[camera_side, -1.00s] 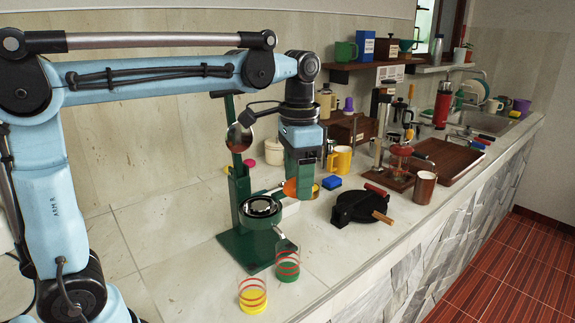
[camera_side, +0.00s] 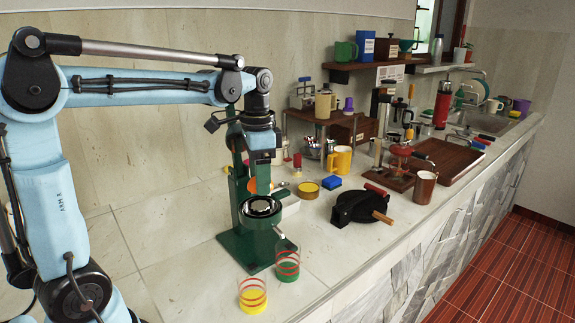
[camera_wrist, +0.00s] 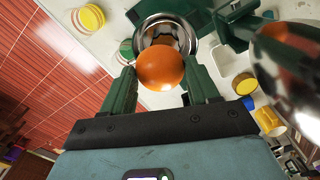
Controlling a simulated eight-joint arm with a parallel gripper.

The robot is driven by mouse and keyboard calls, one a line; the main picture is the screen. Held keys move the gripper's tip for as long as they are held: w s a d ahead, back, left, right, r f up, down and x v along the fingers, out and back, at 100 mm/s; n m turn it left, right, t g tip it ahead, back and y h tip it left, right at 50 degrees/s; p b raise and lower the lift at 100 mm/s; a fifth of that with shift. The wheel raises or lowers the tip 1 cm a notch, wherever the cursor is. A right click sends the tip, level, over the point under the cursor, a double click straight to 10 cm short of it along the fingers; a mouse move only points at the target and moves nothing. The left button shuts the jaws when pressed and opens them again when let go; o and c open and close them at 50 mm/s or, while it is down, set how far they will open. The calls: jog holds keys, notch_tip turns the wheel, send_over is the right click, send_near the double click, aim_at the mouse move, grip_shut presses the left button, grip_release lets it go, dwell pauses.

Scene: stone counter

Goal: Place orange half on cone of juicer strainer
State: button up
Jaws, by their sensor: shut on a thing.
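The orange half (camera_side: 252,185) is held by my gripper (camera_side: 258,180) just above the green juicer (camera_side: 245,243). The silver strainer (camera_side: 262,207) sits in the juicer's ring, below the orange half. In the wrist view the orange half (camera_wrist: 160,68) shows its rounded peel between my two green fingers (camera_wrist: 160,78). It overlaps the near part of the strainer's shiny bowl (camera_wrist: 143,32). The cone shows partly behind it. A gap shows between fruit and strainer in the side view. The orange's cut face is hidden.
The juicer's metal press dome (camera_wrist: 292,65) is close at the right of the wrist view.

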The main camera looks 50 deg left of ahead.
aim_at(260, 205)
jog(key=shift+w+a+f, duration=0.15)
jog(key=shift+a+f, duration=0.25)
jog(key=shift+a, duration=0.05)
jog(key=shift+f, duration=1.9)
jog(key=shift+f, duration=0.1)
jog(key=o, duration=1)
jog(key=shift+o, duration=0.2)
